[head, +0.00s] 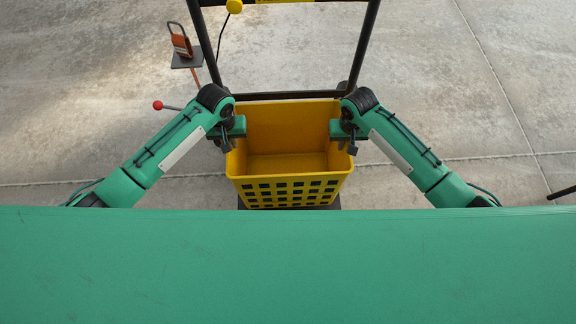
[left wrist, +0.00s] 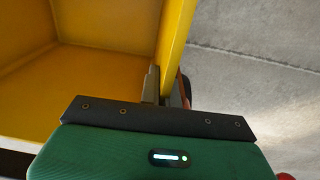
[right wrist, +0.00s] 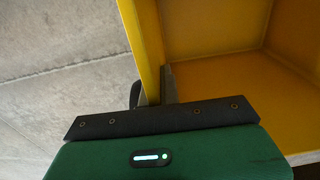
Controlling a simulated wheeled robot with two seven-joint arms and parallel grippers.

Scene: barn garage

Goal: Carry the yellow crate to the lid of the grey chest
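The yellow crate (head: 290,190) is open-topped and empty, with a grid of holes in its near wall. It looks level, between my two arms. My left gripper (head: 234,134) is at its left wall; in the left wrist view the fingers (left wrist: 168,88) stand on both sides of that wall (left wrist: 175,35) and look closed on it. My right gripper (head: 346,136) is at its right wall; in the right wrist view the fingers (right wrist: 155,88) pinch that wall (right wrist: 148,40) the same way. The grey chest and its lid are not recognisable in any view.
A dark frame (head: 207,45) with upright bars stands just beyond the crate. A dark edge shows below the crate; whether the crate rests on it I cannot tell. An orange object (head: 181,42) on a small dark plate is at the upper left. Concrete floor (head: 480,90) is open at right.

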